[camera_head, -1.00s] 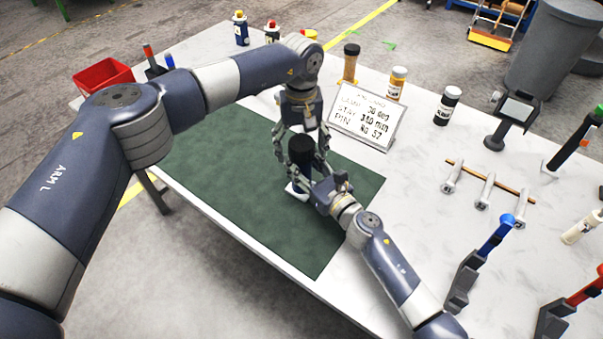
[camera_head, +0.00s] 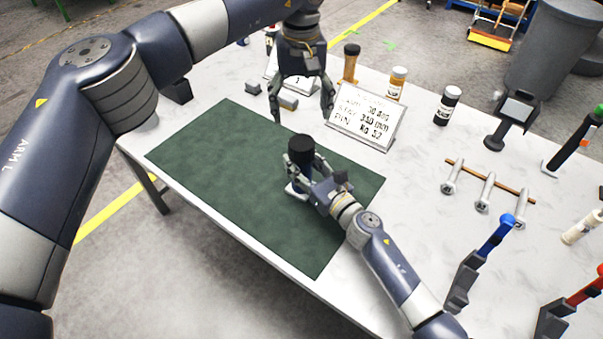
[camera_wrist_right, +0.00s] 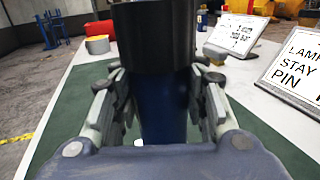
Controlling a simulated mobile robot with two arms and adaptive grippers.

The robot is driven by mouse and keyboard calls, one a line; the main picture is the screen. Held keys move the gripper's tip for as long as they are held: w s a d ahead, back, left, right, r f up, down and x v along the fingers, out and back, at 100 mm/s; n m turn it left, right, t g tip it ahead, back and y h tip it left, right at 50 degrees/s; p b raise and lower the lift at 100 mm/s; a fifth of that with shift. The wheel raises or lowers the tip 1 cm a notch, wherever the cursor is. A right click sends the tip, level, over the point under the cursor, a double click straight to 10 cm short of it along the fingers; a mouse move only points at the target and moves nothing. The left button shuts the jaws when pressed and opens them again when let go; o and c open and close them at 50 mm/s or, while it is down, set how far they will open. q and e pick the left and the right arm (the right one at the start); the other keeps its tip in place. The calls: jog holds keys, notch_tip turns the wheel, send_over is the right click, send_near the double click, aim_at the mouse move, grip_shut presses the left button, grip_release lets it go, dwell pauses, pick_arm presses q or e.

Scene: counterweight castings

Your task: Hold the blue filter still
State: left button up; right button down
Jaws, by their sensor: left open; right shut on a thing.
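The blue filter (camera_wrist_right: 163,105) is a dark blue cylinder with a wide black top, standing upright over the green mat (camera_head: 220,170). In the head view its black top (camera_head: 301,152) shows, and a small white piece lies at its foot. My right gripper (camera_head: 308,185) is shut on the filter from the lower right; in the right wrist view its fingers (camera_wrist_right: 160,100) press on both sides of the blue body. My left gripper (camera_head: 303,112) is open and empty, above and behind the filter, apart from it. The filter's underside is hidden.
A white sign (camera_head: 364,117) with handwritten text stands behind the mat. Several bottles, including a black one (camera_head: 447,105), stand along the back. Bolts (camera_head: 485,190) on a wooden rod and a blue-handled tool (camera_head: 485,250) are at right. The mat's left part is clear.

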jog(key=c, duration=0.9)
grip_release()
jog(key=shift+o, duration=0.2)
jog(key=v, duration=1.2)
